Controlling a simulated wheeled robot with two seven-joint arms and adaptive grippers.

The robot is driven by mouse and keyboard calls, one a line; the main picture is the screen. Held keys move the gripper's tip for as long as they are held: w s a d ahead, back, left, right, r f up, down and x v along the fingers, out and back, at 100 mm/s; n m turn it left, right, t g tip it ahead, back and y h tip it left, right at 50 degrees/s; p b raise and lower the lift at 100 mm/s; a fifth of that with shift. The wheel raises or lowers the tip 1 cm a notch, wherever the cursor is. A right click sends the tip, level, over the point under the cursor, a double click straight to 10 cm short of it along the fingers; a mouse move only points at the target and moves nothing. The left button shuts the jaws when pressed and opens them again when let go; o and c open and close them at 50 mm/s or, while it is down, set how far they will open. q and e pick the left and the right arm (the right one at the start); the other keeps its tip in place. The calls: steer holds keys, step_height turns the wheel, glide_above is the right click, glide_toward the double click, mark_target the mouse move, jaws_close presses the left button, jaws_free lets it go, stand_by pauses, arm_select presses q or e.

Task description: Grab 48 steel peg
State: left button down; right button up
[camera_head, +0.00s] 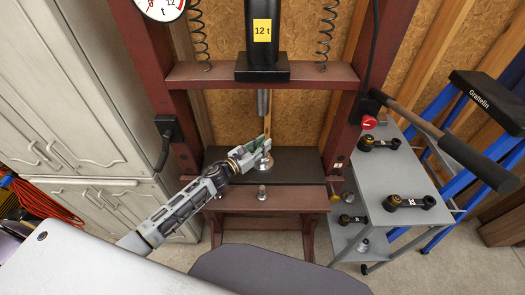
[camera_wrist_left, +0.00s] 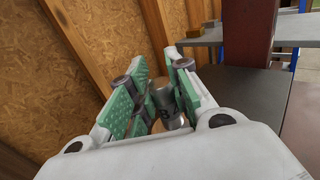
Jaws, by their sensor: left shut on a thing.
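My left gripper (camera_head: 262,150) reaches in over the black bed of the press, below its ram. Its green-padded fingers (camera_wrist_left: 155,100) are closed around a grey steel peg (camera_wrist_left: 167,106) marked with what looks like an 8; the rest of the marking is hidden. A round silvery part (camera_head: 263,164) shows just under the fingertips in the head view; I cannot tell if it touches the bed. My right gripper is not in view.
The dark red press frame (camera_head: 335,150) surrounds the bed, with the steel ram (camera_head: 263,102) above. A small metal piece (camera_head: 262,192) stands on the front beam.

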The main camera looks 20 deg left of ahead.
arm_select(q)
steer(key=shift+r, duration=0.15)
steer(key=shift+r+p, duration=0.6)
steer(key=shift+r, duration=4.3)
steer(key=shift+a, duration=0.1)
